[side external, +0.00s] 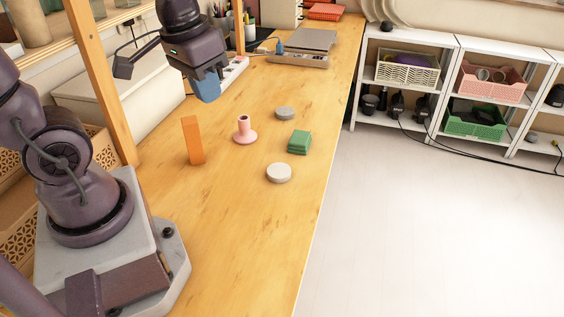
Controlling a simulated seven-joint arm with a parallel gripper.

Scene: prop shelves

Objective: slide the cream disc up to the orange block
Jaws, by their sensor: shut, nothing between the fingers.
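The cream disc (279,173) lies flat on the wooden table near its right edge. The orange block (193,141) stands upright to the left of the disc, with a wide gap between them.
A pink flanged peg (244,131) stands between the block and the disc's side of the table (235,220). A green block stack (299,142) and a grey disc (285,112) lie beyond the cream disc. The front of the table is clear.

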